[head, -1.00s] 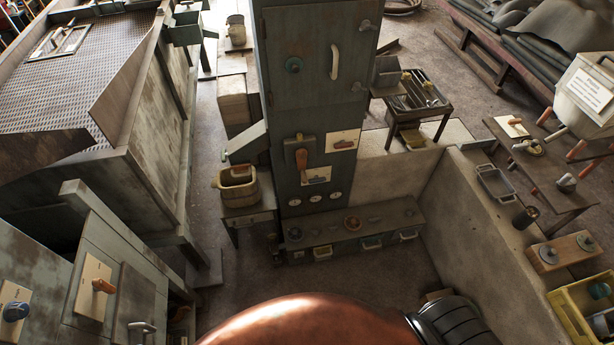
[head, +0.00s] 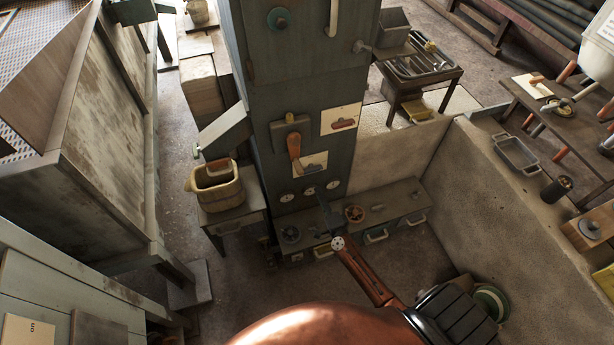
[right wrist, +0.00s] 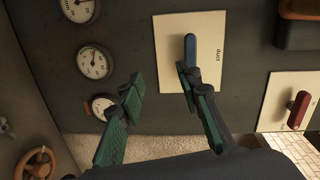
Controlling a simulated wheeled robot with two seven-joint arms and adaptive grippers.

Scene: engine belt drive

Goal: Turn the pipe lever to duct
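A pale plate (right wrist: 218,75) marked "duct" is on the dark cabinet in the right wrist view, with a blue-handled lever (right wrist: 190,48) on it. The left finger is off the plate, near a gauge. In the head view my right gripper (head: 324,208) is dark and slim, in front of the gauges. My left gripper is not in view.
A second plate with a red handle (right wrist: 299,106) is at the right of the wrist view.

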